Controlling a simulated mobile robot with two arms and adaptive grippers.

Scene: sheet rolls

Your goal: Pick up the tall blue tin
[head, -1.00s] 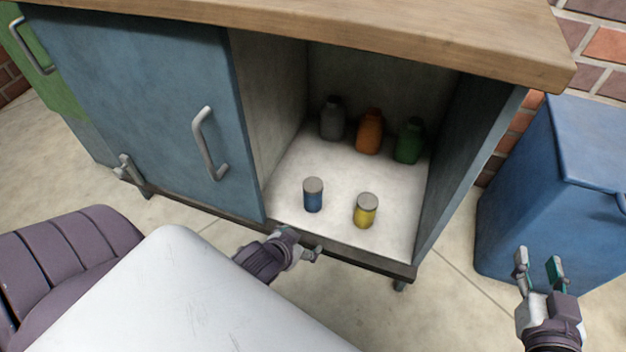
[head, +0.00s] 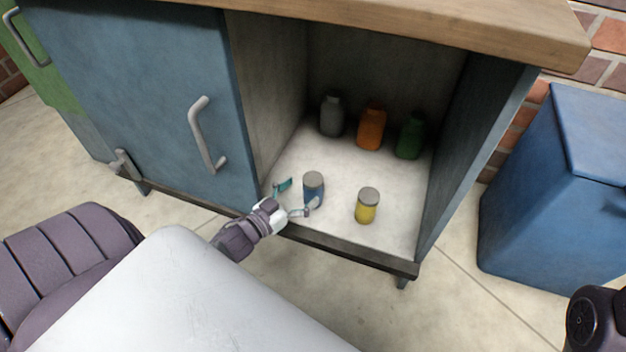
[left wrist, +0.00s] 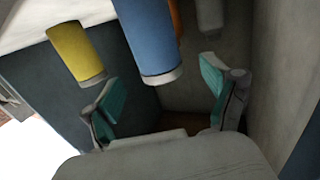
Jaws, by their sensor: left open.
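The tall blue tin (head: 312,190) has a grey lid and stands upright near the front of the open cabinet's floor. It also shows in the left wrist view (left wrist: 148,35), large, in the upper middle. My left gripper (head: 298,194) is open at the cabinet's front edge, its fingers with teal pads pointing inward. In the head view one finger is left of the tin and the other overlaps its lower front. In the left wrist view the tin lies ahead between the two spread fingers. I cannot tell whether any finger touches it. My right gripper is out of view.
A yellow tin (head: 367,206) stands right of the blue one. Grey (head: 332,117), orange (head: 371,126) and green (head: 410,137) bottles stand at the back. The cabinet's side walls and front ledge (head: 350,252) bound the opening. A blue bin (head: 540,220) stands outside right.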

